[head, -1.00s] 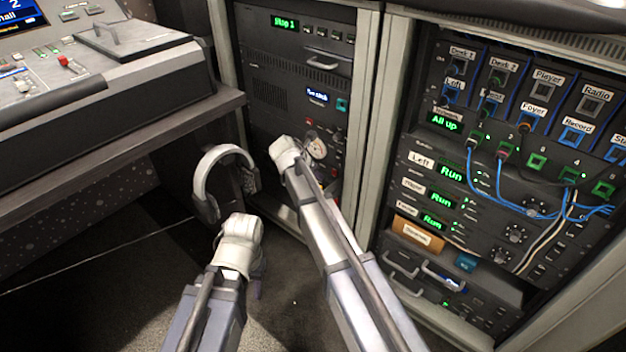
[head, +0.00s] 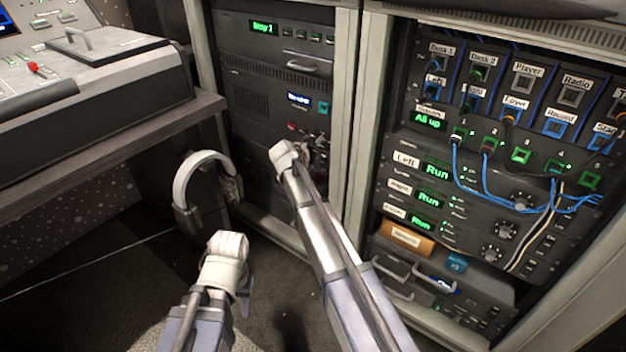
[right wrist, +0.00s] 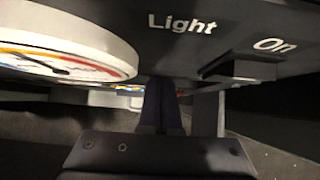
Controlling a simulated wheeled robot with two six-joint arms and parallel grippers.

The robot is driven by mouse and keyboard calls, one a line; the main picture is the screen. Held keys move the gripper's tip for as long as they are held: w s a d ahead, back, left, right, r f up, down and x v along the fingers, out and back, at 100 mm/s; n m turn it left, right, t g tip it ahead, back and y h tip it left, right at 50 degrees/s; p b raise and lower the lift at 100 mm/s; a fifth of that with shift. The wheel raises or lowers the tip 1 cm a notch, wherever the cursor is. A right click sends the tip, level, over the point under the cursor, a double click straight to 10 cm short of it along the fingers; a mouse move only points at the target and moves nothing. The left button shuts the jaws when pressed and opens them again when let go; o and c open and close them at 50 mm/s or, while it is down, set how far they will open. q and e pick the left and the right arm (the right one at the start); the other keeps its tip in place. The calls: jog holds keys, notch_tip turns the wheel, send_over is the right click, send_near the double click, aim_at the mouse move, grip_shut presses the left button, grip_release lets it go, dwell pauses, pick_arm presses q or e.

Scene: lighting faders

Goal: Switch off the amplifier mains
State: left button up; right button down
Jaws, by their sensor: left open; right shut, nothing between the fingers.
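My right gripper (head: 290,155) is at the lower panel of the left rack (head: 262,110); its fingertips are hidden in the head view. In the right wrist view its fingers (right wrist: 163,105) are shut and empty. They point between a round white dial (right wrist: 62,52) and a dark switch block (right wrist: 243,68), below the words "Light" and "On". I cannot tell whether they touch the panel. My left gripper (head: 240,270) is open and low in front of the racks, away from them. Amplifier units with green "Run" displays (head: 430,198) are in the right rack. No switch readable as amplifier mains shows.
The right rack also holds patch sockets with blue cables (head: 480,180) and a drawer (head: 420,285) with handles. Headphones (head: 190,190) hang beside the left rack, near my left gripper. A mixing desk (head: 110,75) stands at the left. The floor in front is clear.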

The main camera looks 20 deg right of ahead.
jog(key=shift+w+d+f, duration=0.15)
jog(key=shift+d, duration=0.1)
jog(key=shift+r+p, duration=0.8)
jog(key=shift+w, duration=0.1)
jog(key=s+a+r+p, duration=0.6)
jog(key=a+r+p, duration=0.2)
jog(key=shift+s+a, duration=0.15)
jog(key=shift+s, duration=0.15)
